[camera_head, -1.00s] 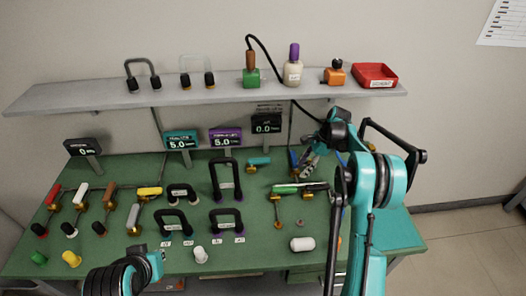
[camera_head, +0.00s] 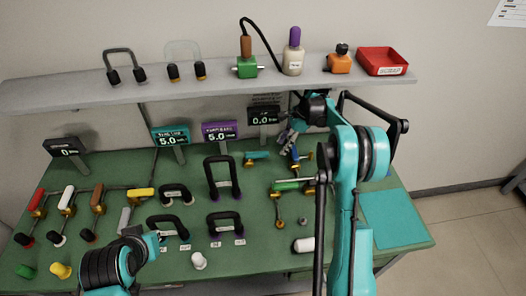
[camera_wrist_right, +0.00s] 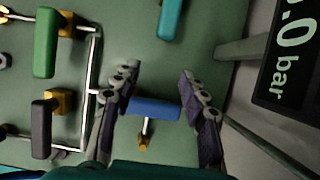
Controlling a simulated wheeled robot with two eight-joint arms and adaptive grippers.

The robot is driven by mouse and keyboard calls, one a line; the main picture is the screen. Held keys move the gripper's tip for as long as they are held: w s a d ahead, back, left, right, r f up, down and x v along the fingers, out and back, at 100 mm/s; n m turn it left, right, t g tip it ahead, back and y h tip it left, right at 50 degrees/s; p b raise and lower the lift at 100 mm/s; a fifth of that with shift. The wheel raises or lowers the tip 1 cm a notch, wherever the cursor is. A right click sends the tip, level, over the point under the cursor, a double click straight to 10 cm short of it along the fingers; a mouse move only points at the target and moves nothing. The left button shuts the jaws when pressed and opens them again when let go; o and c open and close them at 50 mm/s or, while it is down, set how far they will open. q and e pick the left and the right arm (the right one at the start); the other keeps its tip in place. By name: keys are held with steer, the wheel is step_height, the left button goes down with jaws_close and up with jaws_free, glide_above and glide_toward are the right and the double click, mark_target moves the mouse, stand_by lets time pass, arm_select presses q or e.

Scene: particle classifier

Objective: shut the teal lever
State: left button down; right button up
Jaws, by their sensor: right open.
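The teal lever (camera_head: 257,155) lies crosswise at the back middle of the green bench, on a small brass valve.
A green lever (camera_wrist_right: 45,42) and a black lever (camera_wrist_right: 41,128) sit on pipes nearby. A gauge reading 0.0 bar (camera_head: 264,116) stands behind the bench. The shelf (camera_head: 210,92) overhangs the back. Black U-shaped handles (camera_head: 222,177) stand left of the teal lever.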

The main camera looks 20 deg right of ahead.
mark_target(262, 153)
steer(key=a, duration=0.2)
steer(key=a+b, duration=0.1)
steer(key=a, duration=0.2)
steer(key=w+a, duration=0.1)
steer(key=a, duration=0.1)
steer(key=shift+a+f, duration=0.15)
steer(key=shift+f, duration=0.05)
steer(key=shift+b+x, duration=0.55)
steer(key=shift+x, duration=0.7)
jaws_close()
